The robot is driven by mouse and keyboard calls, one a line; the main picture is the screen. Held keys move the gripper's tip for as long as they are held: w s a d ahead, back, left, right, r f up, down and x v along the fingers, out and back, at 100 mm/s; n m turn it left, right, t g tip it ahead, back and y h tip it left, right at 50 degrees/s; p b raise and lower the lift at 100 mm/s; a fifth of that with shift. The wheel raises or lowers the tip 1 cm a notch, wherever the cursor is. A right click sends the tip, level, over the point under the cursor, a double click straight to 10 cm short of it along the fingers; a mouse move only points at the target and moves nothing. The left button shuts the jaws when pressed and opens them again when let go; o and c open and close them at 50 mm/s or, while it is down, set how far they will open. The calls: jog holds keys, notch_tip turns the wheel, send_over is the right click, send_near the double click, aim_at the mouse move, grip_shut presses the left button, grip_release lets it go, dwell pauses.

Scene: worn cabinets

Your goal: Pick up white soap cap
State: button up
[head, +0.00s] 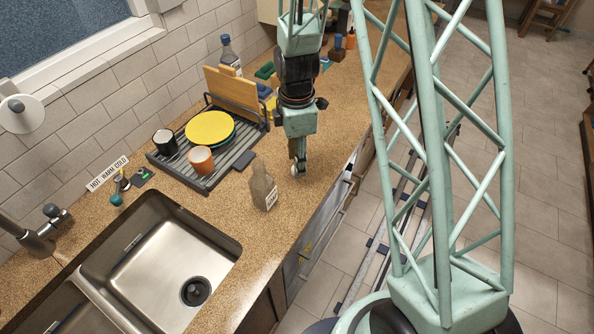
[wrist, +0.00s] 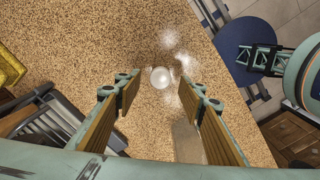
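The white soap cap (wrist: 160,77) is a small round white piece on the speckled counter. In the wrist view it shows between and just beyond my fingertips. My gripper (wrist: 163,92) is open, with wood-lined fingers spread on both sides and nothing held. In the head view my gripper (head: 298,160) points down low over the counter, and a small white spot, likely the cap (head: 299,172), shows at its tips. Whether the fingers touch the counter is unclear.
A brownish see-through bottle (head: 263,188) stands close by, left of my gripper. A dish rack (head: 212,180) with a yellow plate (head: 210,128) and cups is further left. The sink (head: 170,265) lies in front. The counter's edge is on the right.

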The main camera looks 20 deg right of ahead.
jog(key=shift+f, duration=2)
jog(key=shift+c, duration=0.9)
jog(key=c, duration=0.6)
